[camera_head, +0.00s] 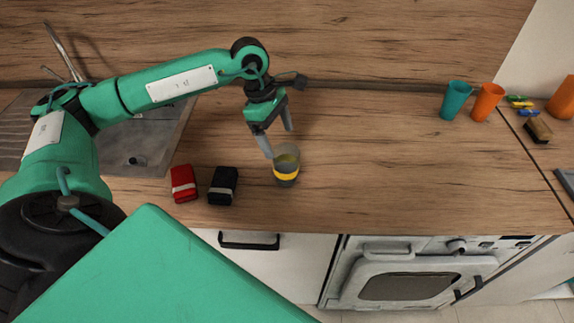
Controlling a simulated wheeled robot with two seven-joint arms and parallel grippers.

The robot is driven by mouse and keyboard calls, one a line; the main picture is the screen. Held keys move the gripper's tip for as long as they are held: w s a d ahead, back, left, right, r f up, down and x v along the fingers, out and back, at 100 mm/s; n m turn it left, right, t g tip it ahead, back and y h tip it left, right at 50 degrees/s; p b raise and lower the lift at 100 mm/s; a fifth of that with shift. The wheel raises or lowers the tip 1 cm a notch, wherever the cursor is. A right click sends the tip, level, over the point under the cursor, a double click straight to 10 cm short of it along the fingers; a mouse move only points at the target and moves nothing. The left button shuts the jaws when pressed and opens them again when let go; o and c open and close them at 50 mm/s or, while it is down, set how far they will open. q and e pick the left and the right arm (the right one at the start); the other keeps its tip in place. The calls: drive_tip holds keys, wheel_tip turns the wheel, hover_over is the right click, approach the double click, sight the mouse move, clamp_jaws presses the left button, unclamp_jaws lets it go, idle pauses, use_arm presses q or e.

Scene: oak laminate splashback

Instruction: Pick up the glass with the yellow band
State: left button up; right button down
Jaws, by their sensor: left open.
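The glass with the yellow band (286,168) stands upright on the wooden worktop, near its front edge. It is greyish and see-through, with the yellow band around its lower part. My left gripper (278,144) is open and empty, with its fingers pointing down just above and behind the glass. One fingertip appears close to the glass's rim; I cannot tell whether it touches. My right gripper is not in view.
A red box (184,184) and a black box (223,186) lie left of the glass. A teal cup (455,100) and an orange cup (487,102) stand at the back right. A sink (150,140) is at the left. The worktop right of the glass is clear.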

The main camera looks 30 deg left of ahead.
sight(287, 159)
use_arm(q)
drive_tip(key=p+x, duration=0.1)
drive_tip(key=x, duration=0.3)
drive_tip(key=shift+d+f, duration=0.15)
drive_tip(key=p+x, duration=0.2)
drive_tip(key=x, duration=0.1)
drive_tip(key=shift+d+f, duration=0.2)
drive_tip(key=shift+f, duration=0.35)
drive_tip(key=shift+d+f, duration=0.1)
drive_tip(key=c, duration=1.2)
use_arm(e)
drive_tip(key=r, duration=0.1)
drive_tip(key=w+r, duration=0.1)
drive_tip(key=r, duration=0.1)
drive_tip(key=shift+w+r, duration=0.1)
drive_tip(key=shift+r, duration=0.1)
